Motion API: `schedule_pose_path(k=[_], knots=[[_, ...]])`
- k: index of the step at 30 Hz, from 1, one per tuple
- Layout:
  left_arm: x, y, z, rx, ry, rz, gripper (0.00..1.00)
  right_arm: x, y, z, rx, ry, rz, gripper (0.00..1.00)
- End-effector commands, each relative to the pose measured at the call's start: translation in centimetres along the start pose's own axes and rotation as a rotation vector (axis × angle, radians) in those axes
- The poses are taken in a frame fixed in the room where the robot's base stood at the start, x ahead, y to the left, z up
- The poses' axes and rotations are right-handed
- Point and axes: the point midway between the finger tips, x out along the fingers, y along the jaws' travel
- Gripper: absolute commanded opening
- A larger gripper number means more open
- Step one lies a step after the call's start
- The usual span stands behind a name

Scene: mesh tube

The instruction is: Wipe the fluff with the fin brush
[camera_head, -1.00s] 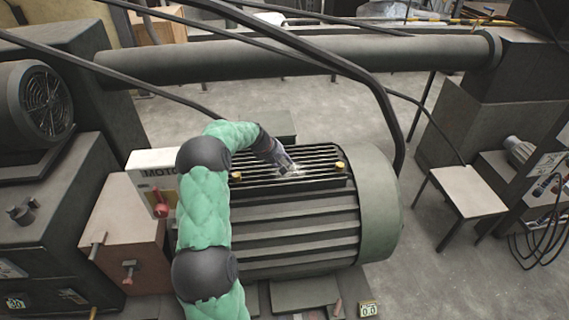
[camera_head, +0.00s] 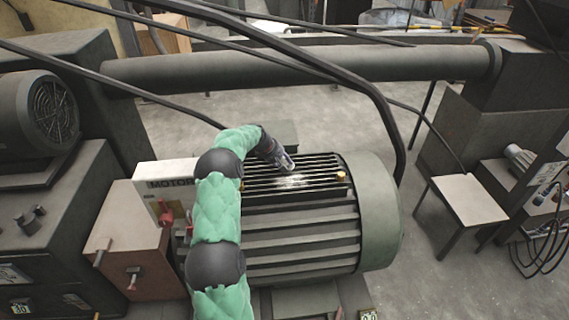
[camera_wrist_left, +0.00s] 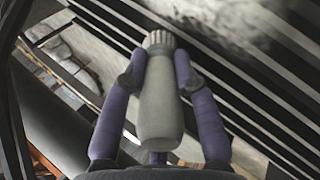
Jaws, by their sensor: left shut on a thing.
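The fluff (camera_head: 292,181) is a whitish patch on the dark top fins of the green-grey motor (camera_head: 375,215). It also shows as a blurred grey patch at the top of the left wrist view (camera_wrist_left: 225,22). My left gripper (camera_head: 279,156) is above the far side of the fins, just beyond the fluff. In the left wrist view, its two purple fingers (camera_wrist_left: 160,74) are shut on the fin brush (camera_wrist_left: 158,115), which has a grey handle and a pale bristle end pointing away. Whether the bristles touch the fins cannot be told. My right gripper is out of view.
A thick pipe (camera_head: 300,66) and dark cables (camera_head: 375,95) run behind and above the motor. A terminal box with red knobs (camera_head: 165,216) stands at its left. A yellow eyebolt (camera_head: 341,176) rises beside the fluff. A small table (camera_head: 468,200) stands right.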

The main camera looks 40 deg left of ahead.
Motion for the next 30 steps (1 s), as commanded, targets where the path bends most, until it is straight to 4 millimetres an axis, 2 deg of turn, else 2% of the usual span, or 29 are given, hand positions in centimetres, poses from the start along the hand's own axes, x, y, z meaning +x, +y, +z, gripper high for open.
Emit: schedule_pose_path(k=[14,30], knots=[[-0.9,-1.0,-1.1,-0.001,-0.001,-0.001,0.0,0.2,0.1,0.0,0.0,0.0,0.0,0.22],[-1.9,-3.2,1.4,-0.001,-0.001,0.0,0.0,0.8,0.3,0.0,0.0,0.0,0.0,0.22]])
